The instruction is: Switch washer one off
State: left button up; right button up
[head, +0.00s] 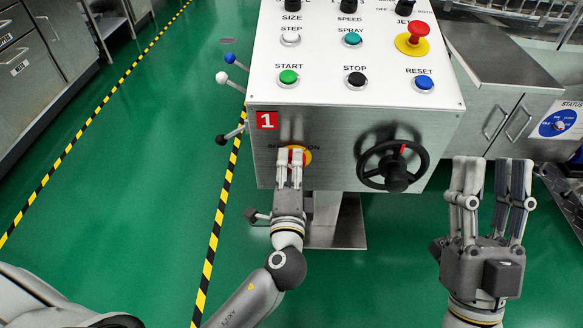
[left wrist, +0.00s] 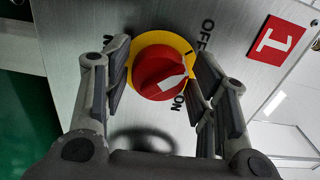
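Washer one's panel bears a red plate with a white 1 (head: 267,120). Below it is a red rotary switch (left wrist: 160,73) on a yellow round plate (left wrist: 150,47), partly hidden by my fingers in the head view. In the left wrist view its white pointer lies on the side near the word ON; OFF is printed higher up. My left gripper (head: 289,160) is at the switch, its open fingers on either side of the red knob; firm contact is not clear. My right gripper (head: 490,180) is open and empty, raised at the right.
A black handwheel (head: 397,174) sits right of the switch. Several buttons and a red emergency button (head: 418,32) are on the sloped panel above. Small ball-ended levers (head: 225,77) stick out at the panel's left.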

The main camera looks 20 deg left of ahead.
pick_arm(q)
jog(key=shift+o, duration=0.7)
jog(key=shift+d, duration=0.1)
jog(key=v, duration=1.2)
